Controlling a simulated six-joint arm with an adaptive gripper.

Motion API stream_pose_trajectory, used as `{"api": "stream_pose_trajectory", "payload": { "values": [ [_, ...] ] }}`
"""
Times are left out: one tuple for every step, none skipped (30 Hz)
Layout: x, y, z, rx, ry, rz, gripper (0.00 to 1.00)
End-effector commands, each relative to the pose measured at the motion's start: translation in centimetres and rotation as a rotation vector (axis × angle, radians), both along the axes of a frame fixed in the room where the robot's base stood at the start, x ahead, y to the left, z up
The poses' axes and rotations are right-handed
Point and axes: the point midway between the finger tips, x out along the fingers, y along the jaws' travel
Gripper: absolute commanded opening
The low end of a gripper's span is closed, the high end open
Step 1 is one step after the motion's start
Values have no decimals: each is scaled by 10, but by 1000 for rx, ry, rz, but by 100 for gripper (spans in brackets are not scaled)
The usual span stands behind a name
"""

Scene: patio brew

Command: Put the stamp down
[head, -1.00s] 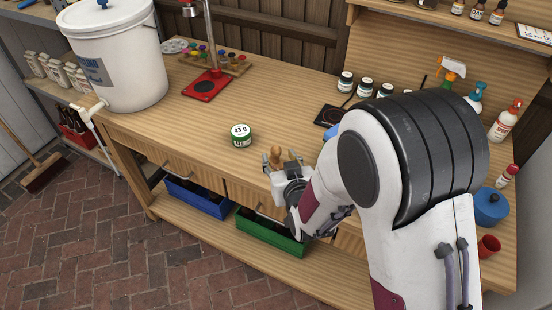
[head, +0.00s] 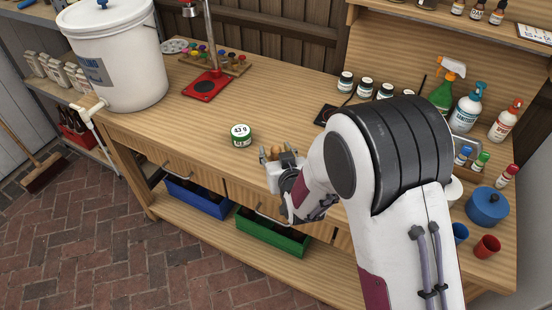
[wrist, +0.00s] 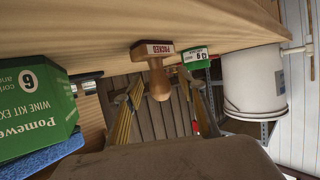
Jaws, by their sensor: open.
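The stamp (head: 277,152), with a wooden handle, is by the front edge of the workbench, partly hidden by my gripper (head: 278,157) in the head view. The wrist view is upside down, with the bench top above. There the stamp's rounded handle (wrist: 158,78) points toward my gripper (wrist: 162,95), and its base reads "PACKED" and appears to rest on the bench. My fingers are open, one to each side of the handle, with visible gaps. A green and white tin (head: 241,135) stands just left of the stamp; it also shows in the wrist view (wrist: 195,59).
A red bottle capper (head: 207,85) and a white bucket (head: 118,60) stand at the left. A dark pad (head: 326,114), small jars, spray bottles and a blue pot (head: 487,207) are behind and right. The bench (head: 185,120) is clear left of the tin.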

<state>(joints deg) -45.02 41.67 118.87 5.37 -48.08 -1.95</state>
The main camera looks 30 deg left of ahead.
Motion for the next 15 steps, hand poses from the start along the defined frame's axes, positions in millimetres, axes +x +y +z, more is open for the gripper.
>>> {"api": "stream_pose_trajectory", "payload": {
  "values": [
    [0, 0, 0, 0, 0, 0, 40],
    [0, 0, 0, 0, 0, 0, 40],
    [0, 0, 0, 0, 0, 0, 40],
    [0, 0, 0, 0, 0, 0, 40],
    [0, 0, 0, 0, 0, 0, 40],
    [0, 0, 0, 0, 0, 0, 33],
    [0, 0, 0, 0, 0, 0, 25],
    [0, 0, 0, 0, 0, 0, 17],
    [0, 0, 0, 0, 0, 0, 7],
    [0, 0, 0, 0, 0, 0, 0],
    [0, 0, 0, 0, 0, 0, 0],
    [0, 0, 0, 0, 0, 0, 0],
    [0, 0, 0, 1, -1, 0, 0],
    [0, 0, 0, 1, -1, 0, 0],
    [0, 0, 0, 1, -1, 0, 0]
  ]
}}
